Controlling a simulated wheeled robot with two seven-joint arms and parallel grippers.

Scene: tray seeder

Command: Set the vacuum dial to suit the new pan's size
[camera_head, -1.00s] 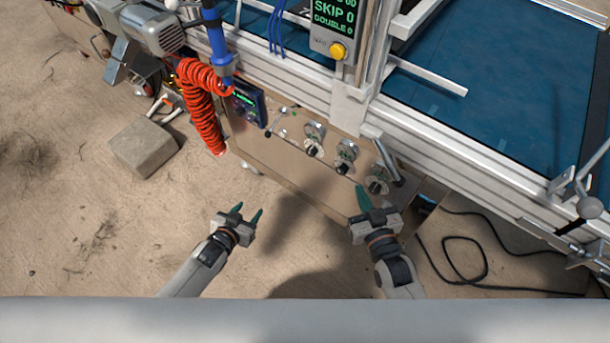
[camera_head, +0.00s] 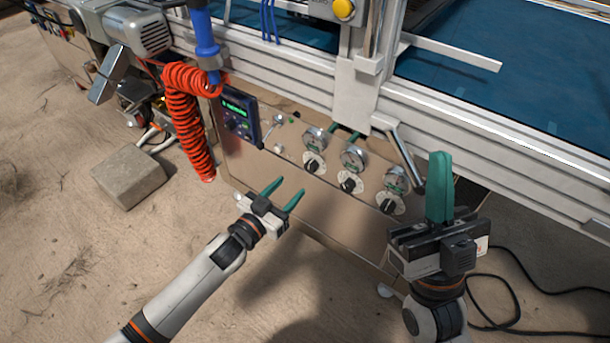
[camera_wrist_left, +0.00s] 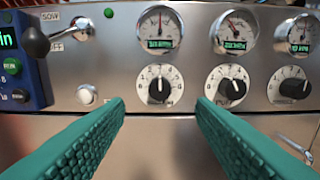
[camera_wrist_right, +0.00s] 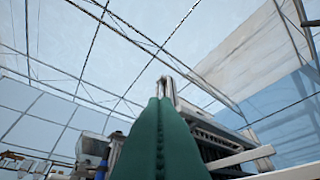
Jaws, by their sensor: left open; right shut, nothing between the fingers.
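A metal control panel (camera_head: 290,170) carries three round gauges in a row, each above a black knob on a white scale. The left knob (camera_head: 313,163), middle knob (camera_head: 350,184) and right knob (camera_head: 389,205) also show in the left wrist view as the left (camera_wrist_left: 160,86), middle (camera_wrist_left: 228,86) and right (camera_wrist_left: 290,87) knobs. I cannot tell which is the vacuum dial. My left gripper (camera_head: 285,190) is open and empty in front of the panel, apart from the knobs. In its wrist view the left knob lies between the fingertips. My right gripper (camera_head: 439,187) is shut and empty, pointing up. No pan is recognisable.
A blue display unit (camera_head: 238,116) and a toggle lever (camera_head: 272,128) sit left of the gauges. A coiled red hose (camera_head: 190,125) hangs further left. A metal bar (camera_head: 406,158) slants near the right gauge. A grey block (camera_head: 128,176) and black cable (camera_head: 520,290) lie on the floor.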

